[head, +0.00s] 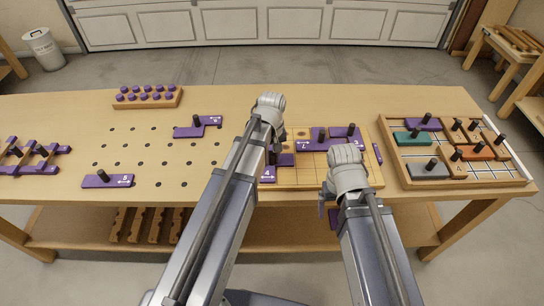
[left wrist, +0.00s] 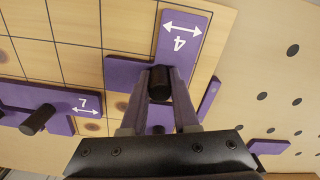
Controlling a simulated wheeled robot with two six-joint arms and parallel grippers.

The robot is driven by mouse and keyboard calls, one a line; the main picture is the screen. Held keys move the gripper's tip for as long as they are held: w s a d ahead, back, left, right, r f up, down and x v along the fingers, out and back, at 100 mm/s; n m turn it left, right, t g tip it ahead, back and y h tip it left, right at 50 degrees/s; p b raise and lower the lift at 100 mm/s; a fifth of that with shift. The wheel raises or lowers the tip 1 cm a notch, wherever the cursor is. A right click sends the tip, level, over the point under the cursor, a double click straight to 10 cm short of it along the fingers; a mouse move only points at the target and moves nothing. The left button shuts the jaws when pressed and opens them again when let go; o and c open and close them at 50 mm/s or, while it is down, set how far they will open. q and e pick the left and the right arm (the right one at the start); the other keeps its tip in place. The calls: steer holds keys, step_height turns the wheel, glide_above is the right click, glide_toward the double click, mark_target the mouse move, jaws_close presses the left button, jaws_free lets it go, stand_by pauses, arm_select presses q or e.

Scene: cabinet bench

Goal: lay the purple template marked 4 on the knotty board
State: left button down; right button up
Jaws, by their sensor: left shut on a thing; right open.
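The purple template marked 4 (left wrist: 180,50) has an arrow and a dark knob. My left gripper (left wrist: 159,88) is shut on that knob in the left wrist view. In the head view the template (head: 285,160) shows partly behind my left arm, at the left edge of the gridded knotty board (head: 308,177). The board also shows in the left wrist view (left wrist: 75,62). Whether the template touches the board I cannot tell. My right gripper (head: 326,203) is open near the board's front edge, partly hidden by its arm.
A purple template marked 7 (head: 316,142) and another purple template (head: 346,133) lie on the board. A wooden tray (head: 402,167) with coloured knobbed pieces stands to the right. More purple templates (head: 107,181) lie on the bench's pegboard-like holes. A peg rack (head: 148,99) stands behind.

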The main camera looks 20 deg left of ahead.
stand_by(0.3)
arm_select(q)
steer(key=shift+c, duration=1)
jaws_free()
steer(key=shift+r+p, duration=4)
